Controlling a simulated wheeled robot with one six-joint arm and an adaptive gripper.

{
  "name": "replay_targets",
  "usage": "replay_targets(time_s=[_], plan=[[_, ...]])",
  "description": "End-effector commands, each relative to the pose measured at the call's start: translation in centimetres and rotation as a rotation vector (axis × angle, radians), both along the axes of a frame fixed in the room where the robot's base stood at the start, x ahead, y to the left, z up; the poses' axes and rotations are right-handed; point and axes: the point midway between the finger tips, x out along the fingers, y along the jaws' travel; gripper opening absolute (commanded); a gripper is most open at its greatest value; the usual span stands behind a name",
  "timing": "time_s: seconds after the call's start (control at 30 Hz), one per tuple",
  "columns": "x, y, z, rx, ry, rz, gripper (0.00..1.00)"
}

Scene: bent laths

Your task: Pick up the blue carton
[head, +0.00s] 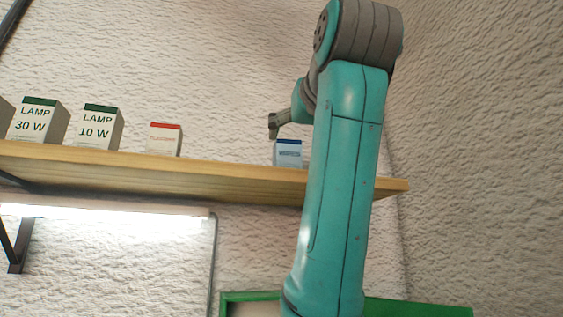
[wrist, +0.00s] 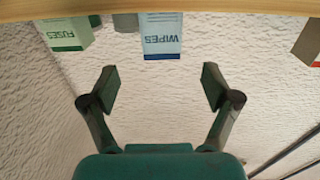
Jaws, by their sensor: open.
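The blue carton (head: 288,155) is a small white and pale-blue box with a dark blue top, upright on the wooden shelf near its right end. In the wrist view the blue carton (wrist: 161,38) appears upside down, with "WIPES" printed on it. My gripper (head: 275,125) is close above and left of it in the head view. In the wrist view my gripper (wrist: 160,82) is open and empty, its fingers spread on either side of the carton's line. The carton lies beyond the fingertips, with wall visible between them.
The wooden shelf (head: 150,172) runs across the wall. On it are a red-topped carton (head: 164,140) and LAMP cartons (head: 96,128). A green FUSES carton (wrist: 68,35) and a grey object (wrist: 125,22) flank the blue carton closely. A green-edged panel (head: 420,308) is below.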

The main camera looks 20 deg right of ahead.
Motion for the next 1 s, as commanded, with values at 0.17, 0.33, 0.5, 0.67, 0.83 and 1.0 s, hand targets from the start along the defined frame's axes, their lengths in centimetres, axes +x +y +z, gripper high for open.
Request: replay_targets(time_s=[0.17,0.33,0.5,0.67,0.83,1.0], plan=[[2.3,-0.3,-0.1,0.0,0.004,-0.001,0.88],[4.5,-0.5,-0.1,-0.001,0.003,-0.001,0.88],[5.5,-0.6,-0.1,0.0,0.002,0.0,0.88],[7.3,-0.7,-0.4,0.0,0.004,0.0,0.88],[9.6,-0.8,-0.5,0.0,0.003,-0.001,0.88],[10.5,-0.9,-0.5,0.0,0.001,-0.001,0.88]])
